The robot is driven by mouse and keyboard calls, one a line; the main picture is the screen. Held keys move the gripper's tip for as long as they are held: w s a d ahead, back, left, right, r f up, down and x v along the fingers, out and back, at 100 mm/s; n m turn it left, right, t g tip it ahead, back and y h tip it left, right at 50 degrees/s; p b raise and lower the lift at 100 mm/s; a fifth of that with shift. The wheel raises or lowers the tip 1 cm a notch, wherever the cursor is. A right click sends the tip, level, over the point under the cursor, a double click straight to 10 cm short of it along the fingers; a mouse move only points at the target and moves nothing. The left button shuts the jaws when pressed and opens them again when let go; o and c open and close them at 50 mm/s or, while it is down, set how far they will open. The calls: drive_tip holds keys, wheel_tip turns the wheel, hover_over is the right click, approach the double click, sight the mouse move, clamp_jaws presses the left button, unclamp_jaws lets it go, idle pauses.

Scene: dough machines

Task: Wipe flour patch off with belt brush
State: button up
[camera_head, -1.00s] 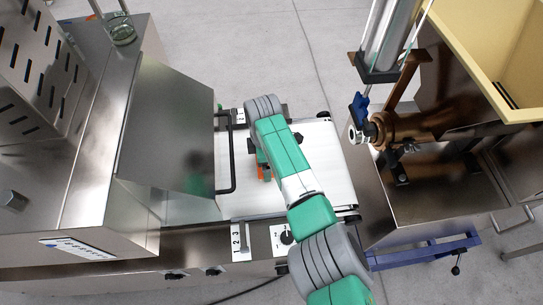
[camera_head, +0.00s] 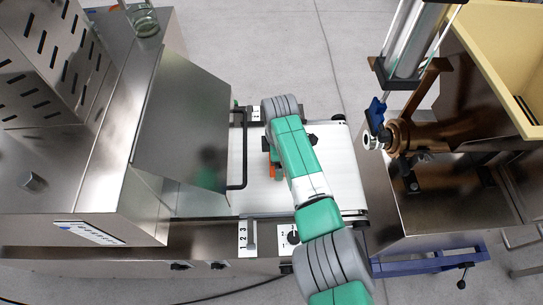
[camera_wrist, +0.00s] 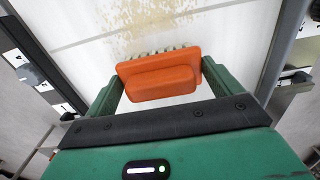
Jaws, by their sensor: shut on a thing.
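The orange belt brush (camera_wrist: 160,82) is between the green fingers of my gripper (camera_wrist: 160,90) in the wrist view, with a row of pale bristles along its far side. My gripper is shut on it. The tan, speckled flour patch (camera_wrist: 165,20) lies on the white belt (camera_wrist: 85,20), just beyond the bristles. Whether the bristles touch the belt is hard to tell. In the head view, only a bit of the orange brush (camera_head: 271,172) shows beside my arm, over the belt (camera_head: 335,165). My arm hides the flour there.
A steel machine with a tilted guard plate (camera_head: 182,130) and black bar handle (camera_head: 240,150) stands left of the belt. A steel machine with a brass fitting (camera_head: 405,137) and cream hopper (camera_head: 490,60) stands right. Belt side rails show in the wrist view (camera_wrist: 285,50).

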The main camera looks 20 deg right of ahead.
drive_tip(key=shift+s+d, duration=0.35)
drive_tip(key=shift+d, duration=0.35)
drive_tip(key=shift+s+d, duration=0.3)
drive_tip(key=shift+d, duration=0.4)
drive_tip(key=p, duration=0.2)
drive_tip(key=shift+s+a+r+p, duration=0.2)
drive_tip(key=shift+a+r+p, duration=0.1)
drive_tip(key=shift+a, duration=0.1)
drive_tip(key=s+a+p, duration=0.1)
drive_tip(key=p, duration=0.1)
drive_tip(key=a+p, duration=0.1)
drive_tip(key=p, duration=0.1)
drive_tip(key=shift+s+a, duration=0.35)
drive_tip(key=shift+a, duration=0.05)
drive_tip(key=shift+s+a+f+p, duration=0.25)
drive_tip(key=shift+a+p, duration=0.1)
drive_tip(key=shift+p, duration=0.15)
drive_tip(key=shift+d, duration=0.15)
